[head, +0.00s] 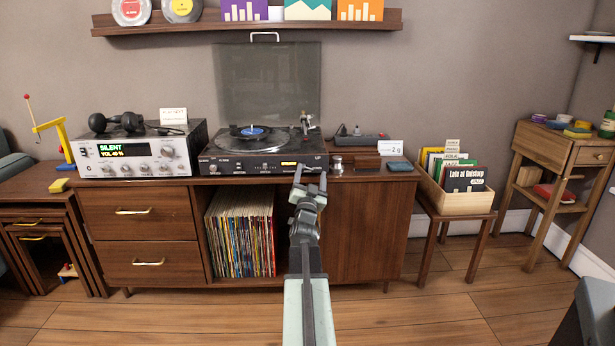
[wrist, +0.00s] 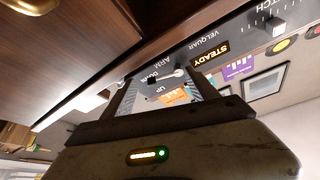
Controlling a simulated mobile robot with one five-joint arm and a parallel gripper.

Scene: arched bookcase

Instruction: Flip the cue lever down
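The turntable (head: 262,150) sits on the wooden cabinet with its clear lid raised and a black record with a blue label on it. The cue lever (wrist: 172,75), a small pale rod with a rounded end, stands out beside these words. I cannot tell surely which way it is set. My gripper (head: 310,171) is in front of the panel's right end. In the wrist view my gripper (wrist: 157,90) is open, its two fingers apart on either side of the lever area, holding nothing.
The silver receiver (head: 138,152) stands left of the turntable. A small dark device (head: 358,138) and a tray lie to the right. The cabinet front (head: 368,225) is below my gripper. A record crate (head: 455,195) stands farther right. The floor in front is clear.

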